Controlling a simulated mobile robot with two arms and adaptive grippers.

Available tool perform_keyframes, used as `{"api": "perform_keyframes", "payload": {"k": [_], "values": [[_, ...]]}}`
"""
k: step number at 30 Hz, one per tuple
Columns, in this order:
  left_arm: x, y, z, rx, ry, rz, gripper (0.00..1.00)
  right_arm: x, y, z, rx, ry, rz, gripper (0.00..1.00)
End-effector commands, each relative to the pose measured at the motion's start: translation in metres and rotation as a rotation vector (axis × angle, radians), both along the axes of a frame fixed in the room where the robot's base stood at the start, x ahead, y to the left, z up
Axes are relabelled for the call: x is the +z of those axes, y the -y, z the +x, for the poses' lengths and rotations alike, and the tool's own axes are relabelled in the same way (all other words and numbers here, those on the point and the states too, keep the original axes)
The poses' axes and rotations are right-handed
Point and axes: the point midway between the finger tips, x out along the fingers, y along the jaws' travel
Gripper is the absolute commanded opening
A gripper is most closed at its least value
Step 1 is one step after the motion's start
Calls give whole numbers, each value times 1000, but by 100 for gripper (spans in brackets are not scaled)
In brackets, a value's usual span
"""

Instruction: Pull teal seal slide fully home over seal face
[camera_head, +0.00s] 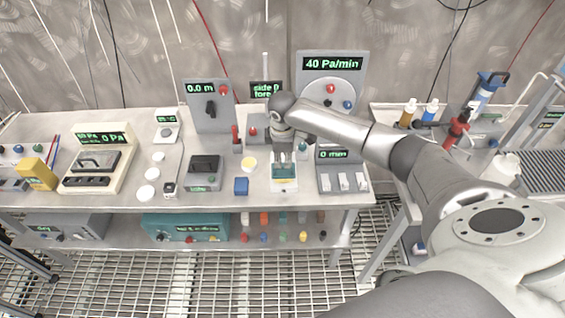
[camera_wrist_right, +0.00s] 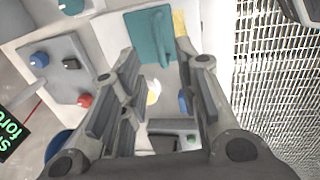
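The teal slide (camera_wrist_right: 143,38) shows in the wrist view as a flat teal plate with a raised upright bar. It sits on a pale block beside a yellow patch (camera_wrist_right: 180,24). In the head view my right gripper (camera_head: 283,157) points down over a small cream box (camera_head: 284,185) near the front of the bench. In the wrist view my right gripper (camera_wrist_right: 160,62) has its two fingers spread apart, with nothing held between them. The teal bar lies beyond the fingertips; contact cannot be told. The seal face cannot be made out. My left gripper is not in view.
A grey unit (camera_head: 343,180) with white switches stands close right of the gripper. A blue block (camera_head: 241,186) and a small grey device (camera_head: 205,172) lie to the left. A 40 Pa/min gauge (camera_head: 331,80) stands behind. A lower shelf (camera_head: 120,230) holds a teal unit (camera_head: 185,228).

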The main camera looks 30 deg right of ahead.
Motion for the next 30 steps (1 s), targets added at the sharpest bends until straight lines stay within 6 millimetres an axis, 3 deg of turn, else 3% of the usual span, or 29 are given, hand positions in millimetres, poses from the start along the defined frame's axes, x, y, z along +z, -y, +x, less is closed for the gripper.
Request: {"api": "perform_keyframes", "payload": {"k": [3,9,20,28,30], "values": [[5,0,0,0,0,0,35,-21,2,3,0,-3,1,30],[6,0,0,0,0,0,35,-41,4,7,0,-1,2,30],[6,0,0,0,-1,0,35,-47,5,8,1,0,1,30],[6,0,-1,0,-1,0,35,-47,5,8,1,0,1,0],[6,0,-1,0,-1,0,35,-47,5,8,1,0,1,0]]}}
